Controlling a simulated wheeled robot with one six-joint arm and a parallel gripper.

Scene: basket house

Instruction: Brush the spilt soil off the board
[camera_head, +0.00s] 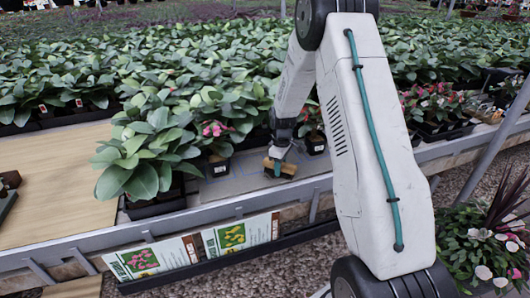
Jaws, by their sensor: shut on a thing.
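My gripper (279,151) is shut on a brush (287,168) with a tan, wood-coloured body and a teal part. The brush is low over a grey board (236,185) on the bench, near the board's right part; I cannot tell whether it touches. Soil cannot be made out clearly on the grey surface at this size. Leaves and my own arm hide parts of the board and its surroundings.
A large potted plant (147,160) stands left of the board. Small flowering pots (217,163) stand behind it. A tan wooden panel (62,195) lies at the left. Picture signs (238,235) line the bench front. Flowers (480,250) stand at lower right.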

